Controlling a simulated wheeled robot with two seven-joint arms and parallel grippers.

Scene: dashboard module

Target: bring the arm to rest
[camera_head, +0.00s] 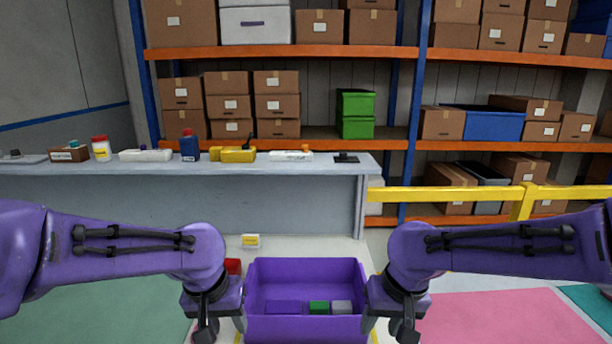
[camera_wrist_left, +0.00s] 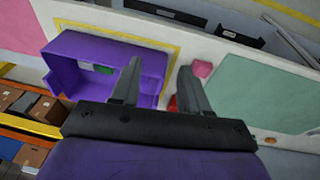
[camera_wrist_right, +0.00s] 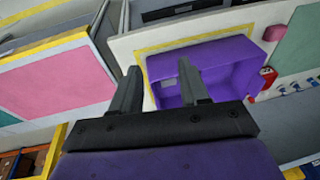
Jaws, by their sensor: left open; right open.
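A purple bin (camera_head: 306,268) stands in the lower middle of the head view, between my two arms. Inside it lie a green block (camera_head: 319,307), a grey block (camera_head: 341,307) and a purple block (camera_head: 283,307). My left gripper (camera_head: 208,330) hangs at the bin's left side, and my right gripper (camera_head: 404,328) hangs at its right side. In the left wrist view my fingers (camera_wrist_left: 160,88) are apart with nothing between them. In the right wrist view my fingers (camera_wrist_right: 160,90) are also apart and empty. The bin shows beyond the fingers in both wrist views.
A red object (camera_head: 232,266) lies left of the bin, partly hidden by my left arm. A grey bench (camera_head: 330,170) with several small items, a yellow rail (camera_head: 450,195) and shelves of boxes stand behind.

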